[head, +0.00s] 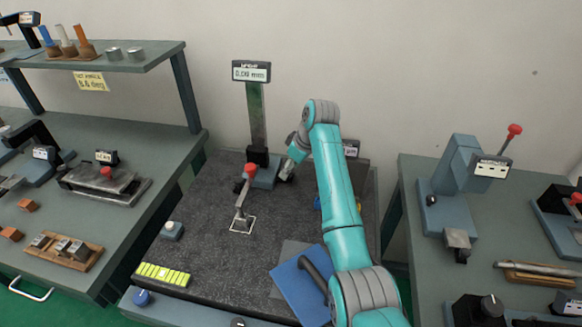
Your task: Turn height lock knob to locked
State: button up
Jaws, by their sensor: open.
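A height gauge stands on the dark granite plate (205,205), with an upright column (257,115), a display (251,71) on top and a blue-grey base (265,178). A black carriage (258,155) sits low on the column. A red ball knob (250,169) shows in front of it, above a grey metal piece (241,222) on the plate. I cannot tell which part is the height lock knob, nor its setting. My gripper (285,177) is open, just right of the column and close to the base. Its fingers are small and partly hidden, and I see nothing between them.
My arm covers the plate's right side and part of a blue pad (300,288). Benches with fixtures flank the plate; the left one carries a raised shelf (120,60).

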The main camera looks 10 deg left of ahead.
grip_shut()
jog(key=shift+m, duration=0.4)
jog(key=m, duration=0.1)
jog(key=m+t, duration=0.1)
jog(key=m, duration=0.1)
jog(key=shift+s+a+m+t+h, duration=0.1)
jog(key=shift+s+m+t+h, duration=0.05)
jog(key=shift+m+t+h, duration=0.2)
jog(key=m+h, duration=0.1)
jog(key=m, duration=0.3)
jog(key=shift+s+a+m+t+h, duration=0.1)
jog(key=shift+a+m+t+h, duration=0.05)
jog(key=shift+m+t+h, duration=0.15)
jog(key=m, duration=0.1)
jog(key=m+h, duration=0.1)
jog(key=m, duration=0.1)
jog(key=shift+a+t+h, duration=0.1)
jog(key=shift+t+h, duration=0.15)
jog(key=shift+a+m+h, duration=0.1)
jog(key=shift+m+h, duration=0.6)
jog(key=shift+m, duration=1.45)
